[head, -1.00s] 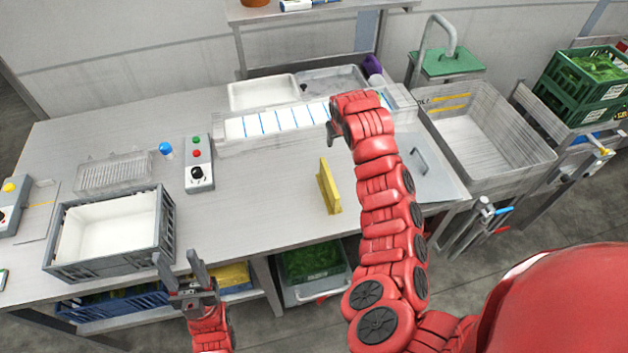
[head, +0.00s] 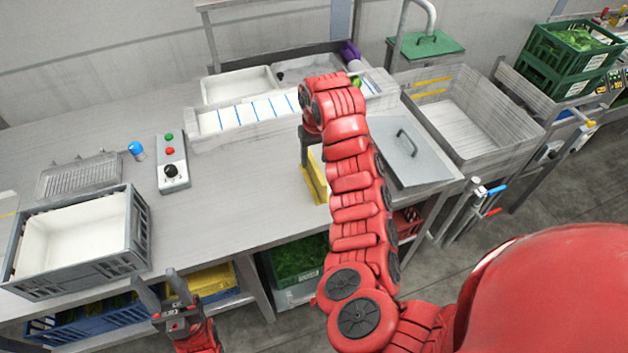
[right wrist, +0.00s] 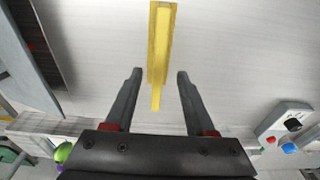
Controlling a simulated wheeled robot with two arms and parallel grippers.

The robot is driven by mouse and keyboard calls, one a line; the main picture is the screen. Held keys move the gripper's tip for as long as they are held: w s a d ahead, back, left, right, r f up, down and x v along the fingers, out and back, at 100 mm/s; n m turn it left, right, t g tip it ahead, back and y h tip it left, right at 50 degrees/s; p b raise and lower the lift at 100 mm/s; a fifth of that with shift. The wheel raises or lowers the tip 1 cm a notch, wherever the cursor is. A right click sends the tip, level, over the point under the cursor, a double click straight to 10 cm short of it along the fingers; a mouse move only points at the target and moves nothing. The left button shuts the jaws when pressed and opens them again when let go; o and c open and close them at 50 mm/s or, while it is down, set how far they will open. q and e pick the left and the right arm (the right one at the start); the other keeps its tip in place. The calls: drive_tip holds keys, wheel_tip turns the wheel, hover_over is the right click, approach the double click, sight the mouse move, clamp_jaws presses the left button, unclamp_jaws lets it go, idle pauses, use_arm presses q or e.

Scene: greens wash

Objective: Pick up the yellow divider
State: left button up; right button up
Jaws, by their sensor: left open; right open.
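The yellow divider (head: 316,178) stands on the steel table near its front edge, partly hidden behind my right arm in the head view. In the right wrist view the yellow divider (right wrist: 160,50) runs from the top edge down to between the fingertips. My right gripper (right wrist: 158,75) is open around its near end, with a gap on both sides; the height between them is hard to tell. In the head view the right gripper (head: 306,150) is mostly hidden by its own arm. My left gripper (head: 160,285) is open and empty in front of the table.
A grey crate with a white liner (head: 140,225) stands at the table's left front. A control box (head: 172,165) is behind it. A long clear trough (head: 240,115) with blue-lined compartments lies at the back. A metal lid (head: 410,155) lies right of my right arm, beside a sink (head: 470,120).

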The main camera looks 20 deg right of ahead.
sight(315, 165)
drive_tip(key=shift+f, duration=0.8)
drive_tip(key=shift+w+f+p, duration=0.1)
drive_tip(key=shift+f+p, duration=0.55)
drive_tip(key=shift+p, duration=0.25)
drive_tip(key=f+p, duration=0.1)
drive_tip(key=f, duration=0.2)
drive_tip(key=shift+w+d+f+p, duration=0.1)
drive_tip(key=shift+w+f+p, duration=0.1)
drive_tip(key=shift+p, duration=0.1)
drive_tip(key=shift+w+f, duration=0.1)
drive_tip(key=shift+f, duration=0.3)
clamp_jaws()
